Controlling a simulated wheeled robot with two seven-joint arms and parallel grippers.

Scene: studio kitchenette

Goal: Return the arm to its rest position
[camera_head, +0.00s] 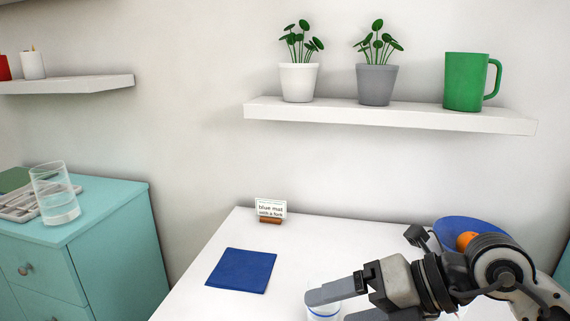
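My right gripper (333,307) reaches in from the lower right over the white table. Its two fingers are apart and point left. A white cup with a blue band (323,312) shows below and behind the fingers, partly hidden by the upper finger and cut by the bottom edge. I see nothing clearly pinched between the fingers; whether they touch the cup I cannot tell. My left gripper is not in view.
The white table (200,300) holds a blue mat (242,270), a small sign (270,209) and a blue bowl (455,225) with an orange (466,241) beside my arm. A shelf (390,116) hangs above. A glass (55,195) stands on the teal cabinet (115,245).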

